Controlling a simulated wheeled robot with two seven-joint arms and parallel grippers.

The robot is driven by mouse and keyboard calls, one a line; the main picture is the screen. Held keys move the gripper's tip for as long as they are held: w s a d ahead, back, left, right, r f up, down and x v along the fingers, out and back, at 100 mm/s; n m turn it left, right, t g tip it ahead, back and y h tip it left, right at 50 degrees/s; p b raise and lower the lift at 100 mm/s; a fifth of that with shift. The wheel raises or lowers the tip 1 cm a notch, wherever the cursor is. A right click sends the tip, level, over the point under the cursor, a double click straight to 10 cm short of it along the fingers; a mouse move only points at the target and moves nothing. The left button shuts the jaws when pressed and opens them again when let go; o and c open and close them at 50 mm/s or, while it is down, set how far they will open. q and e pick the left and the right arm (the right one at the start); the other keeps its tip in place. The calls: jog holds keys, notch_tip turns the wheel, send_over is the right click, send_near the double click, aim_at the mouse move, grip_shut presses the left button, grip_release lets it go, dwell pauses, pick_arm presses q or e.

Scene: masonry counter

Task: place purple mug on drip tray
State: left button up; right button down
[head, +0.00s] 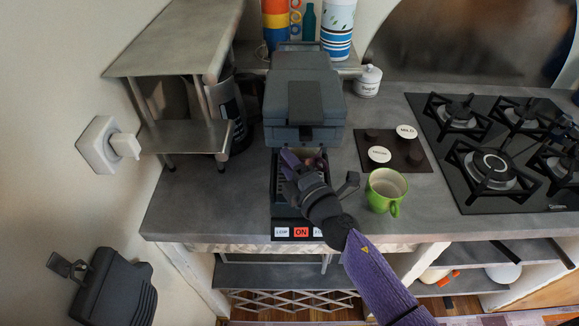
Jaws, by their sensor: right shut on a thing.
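The coffee machine (305,100) stands on the counter in the middle, with its dark drip tray (283,205) at the front below its body. My right gripper (298,172) reaches in from the lower right over the tray. It is shut on the purple mug (288,160), of which only a small purple part shows at the fingers. The gripper and wrist hide most of the mug, so I cannot tell whether it touches the tray.
A green mug (386,190) stands on the counter just right of my right wrist. A dark mat (410,157) with small lidded items lies behind it. The gas hob (490,165) is at the right, a metal shelf (180,45) at the left.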

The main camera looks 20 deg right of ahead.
jog(key=shift+c, duration=0.7)
grip_release()
jog(key=shift+f, duration=0.1)
jog(key=shift+s+r, duration=0.1)
jog(key=shift+r, duration=0.1)
jog(key=b+v, duration=0.1)
jog(key=v, duration=1)
jog(key=shift+s, duration=0.4)
jog(key=shift+d, duration=0.15)
